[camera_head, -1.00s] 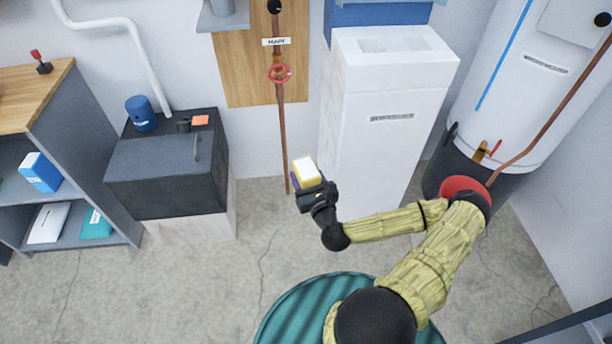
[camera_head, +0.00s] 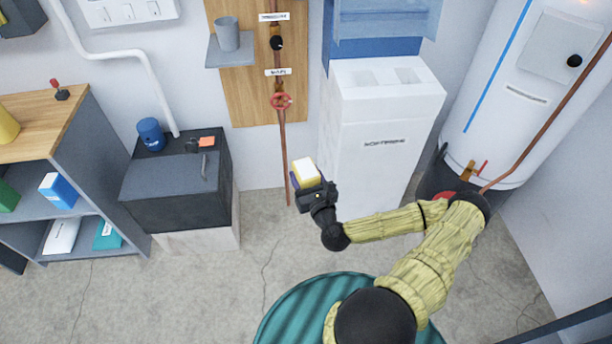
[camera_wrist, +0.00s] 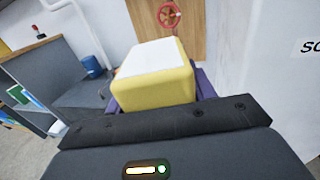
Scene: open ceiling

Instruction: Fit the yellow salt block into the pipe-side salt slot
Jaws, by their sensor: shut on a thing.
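The yellow salt block (camera_head: 305,174) has a white top face and is held in my gripper (camera_head: 312,184), left of the softener cabinet. In the wrist view the salt block (camera_wrist: 155,75) sits between the purple fingers of my gripper (camera_wrist: 155,98), which are shut on it. The white softener cabinet (camera_head: 375,150) stands to the right of the block. Two recessed slots show in its top, a left slot (camera_head: 366,79) and a right slot (camera_head: 408,75); the left one is nearer the copper pipe (camera_head: 283,150). The block is apart from the cabinet.
A blue panel with a raised lid (camera_head: 385,20) is behind the cabinet top. A red valve wheel (camera_head: 280,101) is on the pipe. A white tank (camera_head: 520,100) stands at the right, a dark chest (camera_head: 170,180) and shelf unit (camera_head: 110,150) at the left. Floor between is clear.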

